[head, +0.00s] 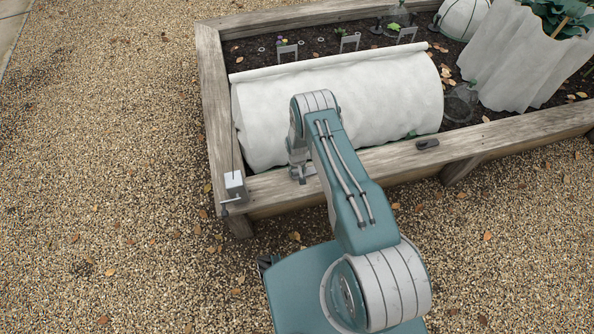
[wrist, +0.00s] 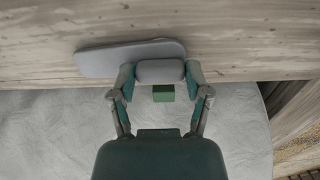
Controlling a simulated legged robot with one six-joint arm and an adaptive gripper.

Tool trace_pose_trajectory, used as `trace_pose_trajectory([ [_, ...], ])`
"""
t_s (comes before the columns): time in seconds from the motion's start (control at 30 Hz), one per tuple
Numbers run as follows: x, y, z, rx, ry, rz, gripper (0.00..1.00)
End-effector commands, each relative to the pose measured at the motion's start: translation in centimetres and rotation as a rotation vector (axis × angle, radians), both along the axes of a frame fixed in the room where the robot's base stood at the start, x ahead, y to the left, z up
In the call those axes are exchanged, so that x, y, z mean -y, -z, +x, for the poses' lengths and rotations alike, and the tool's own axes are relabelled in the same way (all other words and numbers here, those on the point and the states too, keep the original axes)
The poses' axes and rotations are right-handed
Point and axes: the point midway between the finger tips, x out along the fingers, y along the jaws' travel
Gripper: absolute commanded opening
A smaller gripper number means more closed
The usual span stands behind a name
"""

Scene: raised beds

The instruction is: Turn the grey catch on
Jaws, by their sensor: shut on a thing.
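The grey catch shows in the wrist view as a flat, rounded plate (wrist: 115,60) lying along the wooden rail, with a raised grey grip (wrist: 160,72) at its right end. My gripper (wrist: 160,73) is shut on this grip, with one fingertip against each side. In the head view my gripper (head: 299,172) is down at the front rail of the bed, left of the middle. My arm and the gripper hide most of the catch there. A small green block (wrist: 163,93) shows between the fingers, and I cannot tell what it belongs to.
A white cover (head: 350,105) lies over the soil just behind the rail (head: 400,158). A small dark fitting (head: 427,144) sits on the rail to the right. A pale box with a crank (head: 235,185) is at the left corner. Gravel (head: 110,170) left of the bed is open.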

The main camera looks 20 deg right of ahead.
Motion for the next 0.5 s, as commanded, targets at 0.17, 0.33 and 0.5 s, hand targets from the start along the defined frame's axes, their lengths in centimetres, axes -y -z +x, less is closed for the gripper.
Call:
trace_pose_trajectory([
  [0.17, -0.03, 0.19, -0.1, -0.001, -0.046, 0.0, 0.02],
  [0.33, -0.04, 0.24, -0.08, -0.002, -0.144, 0.0, 0.02],
  [0.5, -0.05, 0.25, -0.08, -0.002, -0.286, 0.0, 0.02],
])
